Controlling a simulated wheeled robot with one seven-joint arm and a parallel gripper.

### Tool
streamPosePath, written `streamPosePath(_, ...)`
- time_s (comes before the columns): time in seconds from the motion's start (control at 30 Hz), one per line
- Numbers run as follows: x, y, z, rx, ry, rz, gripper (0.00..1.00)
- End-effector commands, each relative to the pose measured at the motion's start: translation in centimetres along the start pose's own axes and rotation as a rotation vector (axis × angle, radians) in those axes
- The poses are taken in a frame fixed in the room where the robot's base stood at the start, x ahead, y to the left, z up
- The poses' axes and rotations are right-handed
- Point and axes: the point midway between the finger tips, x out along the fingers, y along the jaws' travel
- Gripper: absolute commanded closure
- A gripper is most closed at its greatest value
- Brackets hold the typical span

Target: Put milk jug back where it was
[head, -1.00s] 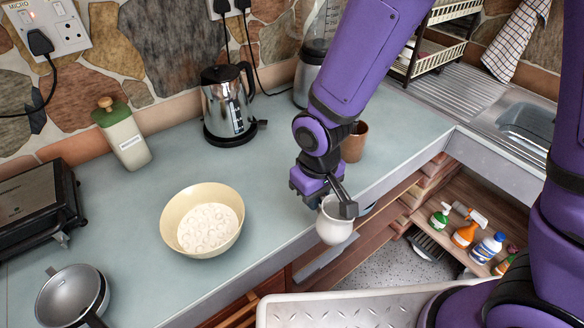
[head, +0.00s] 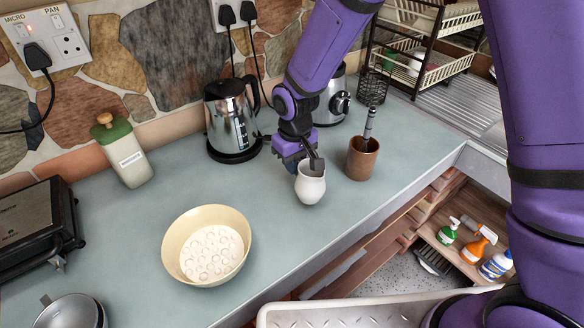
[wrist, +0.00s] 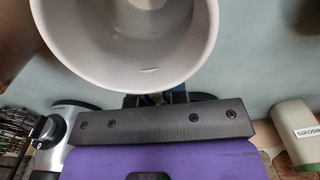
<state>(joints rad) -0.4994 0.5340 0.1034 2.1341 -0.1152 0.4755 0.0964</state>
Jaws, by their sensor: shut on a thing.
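The milk jug (head: 310,187) is a small white jug, upright, over the grey-blue counter between the bowl and the brown cup. My gripper (head: 314,165) is shut on its rim from the back. In the wrist view the jug (wrist: 130,75) fills the top, its open mouth facing the camera, with my gripper (wrist: 158,98) at its edge. Whether the jug's base touches the counter or hangs just above it, I cannot tell.
A cream bowl (head: 174,243) with white contents stands left of the jug. A brown cup (head: 362,160) holding a utensil is close on the right. The counter (head: 275,225) in front is clear.

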Motion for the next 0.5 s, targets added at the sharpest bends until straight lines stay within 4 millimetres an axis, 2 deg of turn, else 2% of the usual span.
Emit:
streamPosePath(0.3,0.2,0.7,-2.2,0.000,0.000,0.000,1.00)
streamPosePath(0.5,3.2,0.6,-2.0,-0.002,-0.003,0.000,1.00)
